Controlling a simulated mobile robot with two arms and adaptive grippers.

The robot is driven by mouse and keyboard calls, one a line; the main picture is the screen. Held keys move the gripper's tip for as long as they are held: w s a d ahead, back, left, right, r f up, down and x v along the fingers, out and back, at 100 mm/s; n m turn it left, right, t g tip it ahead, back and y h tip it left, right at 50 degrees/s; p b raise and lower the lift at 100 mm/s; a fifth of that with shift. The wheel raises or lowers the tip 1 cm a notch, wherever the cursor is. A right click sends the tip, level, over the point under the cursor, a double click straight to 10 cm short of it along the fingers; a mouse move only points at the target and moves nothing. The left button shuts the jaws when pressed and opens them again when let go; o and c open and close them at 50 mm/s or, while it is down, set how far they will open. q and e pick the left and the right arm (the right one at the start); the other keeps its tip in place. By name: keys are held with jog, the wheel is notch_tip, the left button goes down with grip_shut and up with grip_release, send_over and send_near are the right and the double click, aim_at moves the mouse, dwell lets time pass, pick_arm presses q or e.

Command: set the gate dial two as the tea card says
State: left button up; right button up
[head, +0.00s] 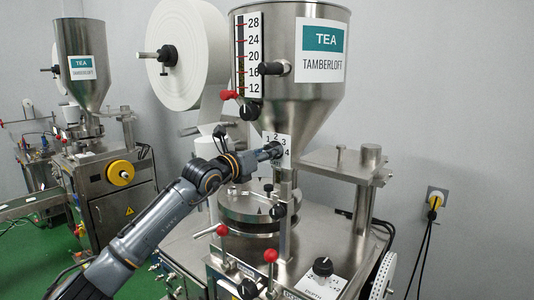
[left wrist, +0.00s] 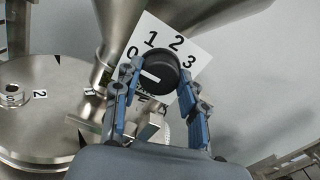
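The gate dial is a black round knob (left wrist: 158,68) on a white numbered plate (left wrist: 187,36) below the steel hopper (head: 310,95). In the left wrist view the plate shows 0, 1, 2 and 3. A white mark on the knob slants to the upper left, roughly toward the 0. My left gripper (head: 268,152) is at the dial. In the left wrist view its two fingers (left wrist: 160,72) sit on either side of the knob and appear to touch it. A label (head: 323,50) on the hopper reads TEA TAMBERLOFT. I cannot see a separate card with settings.
A scale from 12 to 28 (head: 249,55) with a red-tipped lever (head: 229,95) is above the dial. Red-knobbed levers (head: 221,230) and a depth knob (head: 322,267) are lower down. A second packer (head: 100,180) stands at the left.

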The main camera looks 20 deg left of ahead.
pick_arm(q)
jog(key=shift+c, duration=1)
jog(key=shift+d+f+m+b, duration=0.1)
jog(key=shift+m+b, duration=2.8)
jog(key=shift+m, duration=1.55)
jog(key=shift+f+m+b, duration=0.1)
jog(key=shift+m+b, duration=2.75)
jog(key=shift+m, duration=1.6)
jog(key=o, duration=1.2)
jog(key=shift+c, duration=0.2)
jog(key=shift+s+r, duration=0.1)
jog(key=shift+s, duration=0.05)
